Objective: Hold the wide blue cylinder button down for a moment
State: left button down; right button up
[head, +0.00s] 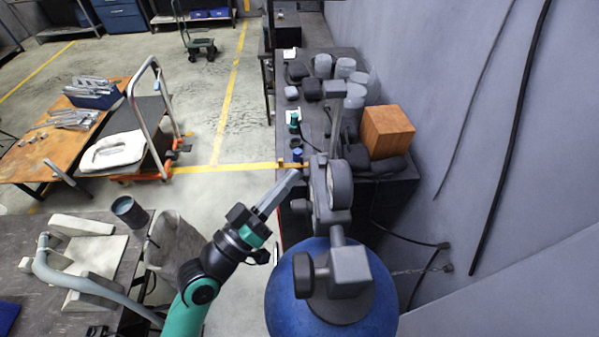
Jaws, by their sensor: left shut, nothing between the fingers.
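A small blue cylinder (297,154), which looks like the button, stands upright on the dark bench (318,62) near its left edge. My left gripper (297,174) reaches up and right from the bottom of the head view. Its fingers are shut with nothing between them. In the picture the fingertips end just below the blue cylinder, near a yellow piece. I cannot tell whether they touch the cylinder or how far above the bench they are. My right gripper is not in view.
A blue tank (290,312) with a grey valve and gauge (339,184) stands close on the right of my left arm. A small green cylinder (294,122), a wooden box (388,132) and several grey and black pieces lie further along the bench.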

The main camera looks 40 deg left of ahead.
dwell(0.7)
pick_arm(q)
jog(key=shift+s+a+b, duration=0.55)
jog(key=shift+s+a, duration=0.05)
jog(key=shift+a, duration=0.05)
jog(key=s+a+b, duration=0.2)
jog(key=s+a, duration=0.1)
jog(key=shift+s+a, duration=0.15)
jog(key=shift+a, duration=0.25)
dwell(0.4)
